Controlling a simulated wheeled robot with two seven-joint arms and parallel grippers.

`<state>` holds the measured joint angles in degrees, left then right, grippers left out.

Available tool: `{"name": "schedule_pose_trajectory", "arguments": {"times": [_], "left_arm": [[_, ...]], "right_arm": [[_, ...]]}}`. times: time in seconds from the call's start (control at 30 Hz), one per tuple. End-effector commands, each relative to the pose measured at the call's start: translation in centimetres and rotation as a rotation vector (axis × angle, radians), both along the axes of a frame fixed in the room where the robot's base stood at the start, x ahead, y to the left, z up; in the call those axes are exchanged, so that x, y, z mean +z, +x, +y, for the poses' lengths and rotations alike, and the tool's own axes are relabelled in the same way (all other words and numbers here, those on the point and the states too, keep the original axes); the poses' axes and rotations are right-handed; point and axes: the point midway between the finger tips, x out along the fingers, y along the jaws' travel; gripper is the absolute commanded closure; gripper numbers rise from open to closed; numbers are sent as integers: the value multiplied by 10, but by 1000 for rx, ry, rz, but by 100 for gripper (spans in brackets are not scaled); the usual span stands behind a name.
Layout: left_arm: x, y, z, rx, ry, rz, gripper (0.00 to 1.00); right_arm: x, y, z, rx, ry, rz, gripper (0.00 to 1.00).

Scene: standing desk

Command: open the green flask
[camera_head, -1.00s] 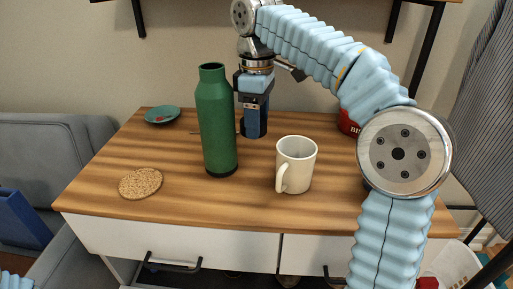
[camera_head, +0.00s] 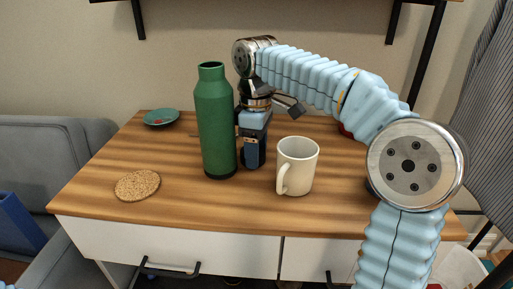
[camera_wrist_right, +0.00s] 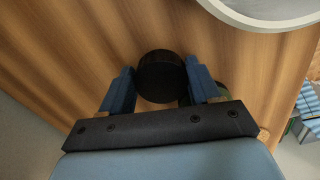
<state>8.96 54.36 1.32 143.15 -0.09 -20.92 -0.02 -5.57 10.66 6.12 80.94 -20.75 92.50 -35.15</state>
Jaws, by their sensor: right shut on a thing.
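The tall green flask (camera_head: 216,125) stands upright on the desk in the head view. Its narrow top is bare green, with no lid on it. My right gripper (camera_wrist_right: 161,82) points down just right of the flask, low over the desk. It is shut on a round black lid (camera_wrist_right: 160,72), seen between its blue fingers in the wrist view. Whether the lid touches the desk is hard to tell. In the head view the right gripper (camera_head: 254,155) partly shows behind the flask's edge, and the lid cannot be made out there. My left gripper is not in view.
A white mug (camera_head: 297,165) stands close to the right of the gripper; its rim (camera_wrist_right: 262,18) shows in the wrist view. A cork coaster (camera_head: 137,185) lies front left and a teal dish (camera_head: 161,118) back left. The desk's (camera_head: 95,170) left part is mostly clear.

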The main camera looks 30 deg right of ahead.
Motion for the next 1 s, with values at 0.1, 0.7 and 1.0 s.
{"name": "schedule_pose_trajectory", "arguments": {"times": [0.1,0.7,1.0], "left_arm": [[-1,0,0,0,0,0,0],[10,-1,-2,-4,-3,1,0],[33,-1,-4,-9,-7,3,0]], "right_arm": [[-1,0,0,-1,0,0,28],[31,1,0,0,1,-4,13],[100,1,0,0,-1,-2,13]]}}
